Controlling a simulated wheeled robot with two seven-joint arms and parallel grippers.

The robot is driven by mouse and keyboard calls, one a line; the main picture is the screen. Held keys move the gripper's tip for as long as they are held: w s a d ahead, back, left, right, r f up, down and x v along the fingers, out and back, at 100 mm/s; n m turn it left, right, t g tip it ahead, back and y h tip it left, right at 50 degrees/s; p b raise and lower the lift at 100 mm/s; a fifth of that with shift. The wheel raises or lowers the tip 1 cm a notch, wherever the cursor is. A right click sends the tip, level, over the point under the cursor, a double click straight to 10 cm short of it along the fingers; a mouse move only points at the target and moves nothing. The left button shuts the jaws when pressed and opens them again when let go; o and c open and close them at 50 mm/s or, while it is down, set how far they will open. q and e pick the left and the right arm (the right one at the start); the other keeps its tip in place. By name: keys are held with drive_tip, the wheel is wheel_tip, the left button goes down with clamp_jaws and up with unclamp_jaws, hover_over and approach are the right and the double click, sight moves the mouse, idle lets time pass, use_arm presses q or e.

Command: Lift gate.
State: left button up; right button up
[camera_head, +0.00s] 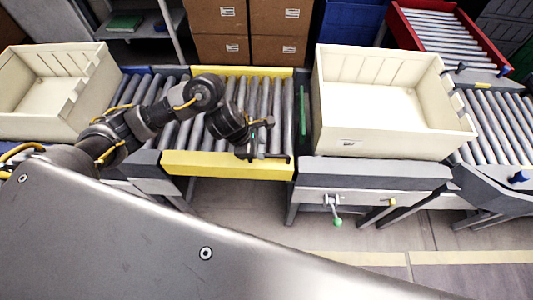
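The gate is a conveyor section with a yellow frame (228,166) and grey rollers. It lies level between two other conveyor sections. My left arm reaches in from the left over it. My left gripper (258,137) is above the right part of the gate's rollers, near its front yellow rail. The gripper is dark and small here, so I cannot tell whether its fingers are open or touch the gate. My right gripper is not in view.
A cream bin (395,130) stands on the conveyor right of the gate, another cream bin (55,95) on the left. A green upright strip (303,110) stands at the gate's right edge. A green-knobbed lever (335,212) hangs below the right conveyor. Cardboard boxes (278,18) stand behind.

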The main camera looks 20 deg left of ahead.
sight(269, 155)
use_arm(q)
drive_tip(key=x, duration=0.5)
drive_tip(key=shift+w+d+f+b, duration=0.1)
drive_tip(key=shift+d+f+b, duration=0.05)
drive_tip(key=shift+f+b, duration=0.15)
drive_tip(key=shift+c, duration=0.5)
clamp_jaws()
